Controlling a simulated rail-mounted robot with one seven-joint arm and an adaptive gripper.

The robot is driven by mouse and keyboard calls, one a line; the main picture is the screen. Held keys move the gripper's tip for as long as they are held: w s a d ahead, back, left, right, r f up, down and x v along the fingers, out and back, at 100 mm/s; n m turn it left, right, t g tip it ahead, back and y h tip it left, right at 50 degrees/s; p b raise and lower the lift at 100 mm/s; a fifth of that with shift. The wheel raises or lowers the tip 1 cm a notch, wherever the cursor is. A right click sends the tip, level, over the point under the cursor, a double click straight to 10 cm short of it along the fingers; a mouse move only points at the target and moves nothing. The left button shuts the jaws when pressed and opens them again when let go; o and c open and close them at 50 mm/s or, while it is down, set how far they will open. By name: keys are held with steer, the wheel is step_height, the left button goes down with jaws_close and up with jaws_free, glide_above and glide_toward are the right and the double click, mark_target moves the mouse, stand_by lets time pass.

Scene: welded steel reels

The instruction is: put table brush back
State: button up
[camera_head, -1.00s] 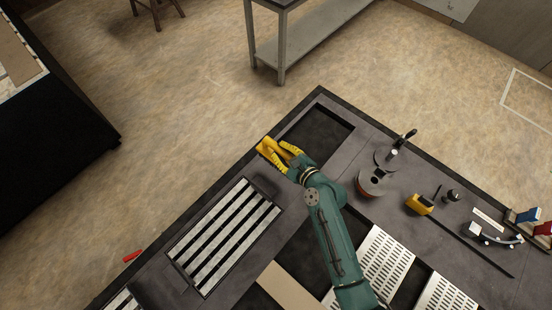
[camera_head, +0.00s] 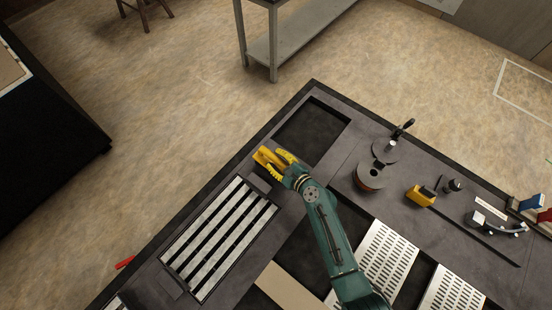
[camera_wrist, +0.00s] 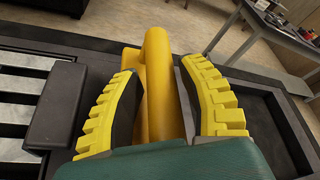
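The table brush (camera_wrist: 158,80) shows in the wrist view as a smooth yellow handle with a flat yellow part at its left. My gripper (camera_wrist: 165,95) has its two ribbed yellow and black fingers on either side of the handle and looks shut on it. Its bristles are hidden. In the head view my gripper (camera_head: 273,160) is at the table's left edge, between the slatted panel and an empty dark recess (camera_head: 313,132). The brush blends with the yellow fingers there. I cannot tell whether it touches the table (camera_head: 345,165).
A slatted panel (camera_head: 218,240) with a dark block beside it (camera_wrist: 72,108) lies left of my gripper. Round metal fixtures (camera_head: 370,175), a yellow tool (camera_head: 420,195) and small tools stand at right. A grey bench (camera_head: 290,45) stands beyond the table.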

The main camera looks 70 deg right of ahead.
steer(key=shift+r, duration=0.3)
steer(key=v, duration=1.2)
steer(key=shift+f, duration=0.1)
